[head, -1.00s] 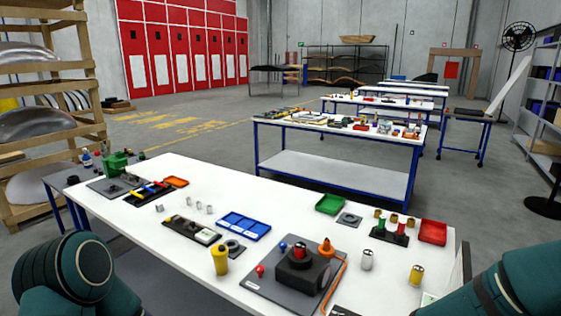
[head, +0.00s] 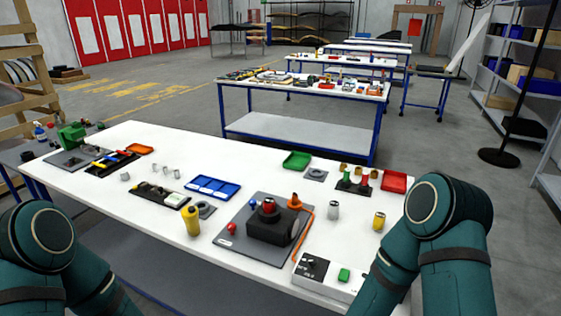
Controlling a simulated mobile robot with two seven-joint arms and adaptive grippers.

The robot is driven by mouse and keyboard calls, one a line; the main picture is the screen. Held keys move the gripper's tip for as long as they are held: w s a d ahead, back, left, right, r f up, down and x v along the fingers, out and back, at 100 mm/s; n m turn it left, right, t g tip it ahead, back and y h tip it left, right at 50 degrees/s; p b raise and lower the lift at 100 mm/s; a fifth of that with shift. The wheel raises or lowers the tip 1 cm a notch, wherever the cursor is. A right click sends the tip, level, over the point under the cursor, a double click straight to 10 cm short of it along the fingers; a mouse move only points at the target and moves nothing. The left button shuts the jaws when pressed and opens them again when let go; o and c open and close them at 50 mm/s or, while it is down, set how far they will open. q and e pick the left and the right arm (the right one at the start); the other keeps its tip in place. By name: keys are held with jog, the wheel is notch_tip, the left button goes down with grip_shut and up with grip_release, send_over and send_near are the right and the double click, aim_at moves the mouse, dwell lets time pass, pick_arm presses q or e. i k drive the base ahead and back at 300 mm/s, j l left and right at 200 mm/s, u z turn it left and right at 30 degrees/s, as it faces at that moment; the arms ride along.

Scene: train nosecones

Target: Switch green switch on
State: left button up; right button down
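A light-coloured switch box (head: 322,281) lies near the front edge of the white table. A green switch (head: 344,274) sits on its right part, and a dark panel with a knob (head: 313,266) is on its left part. Whether the green switch is on or off is too small to tell. My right arm's teal links stand at the right and cover the box's right end. My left arm's teal links are at the lower left, away from the box. Neither gripper shows in this view.
Left of the box is a grey plate (head: 236,242) with a black block, a red knob and an orange cable. A silver cylinder (head: 333,210) and yellow cylinder (head: 379,221) stand behind the box.

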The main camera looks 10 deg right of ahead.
aim_at(344, 273)
jog(key=k+l+z, duration=0.15)
jog(key=l, duration=0.9)
jog(key=l+z, duration=0.15)
jog(key=l, duration=0.9)
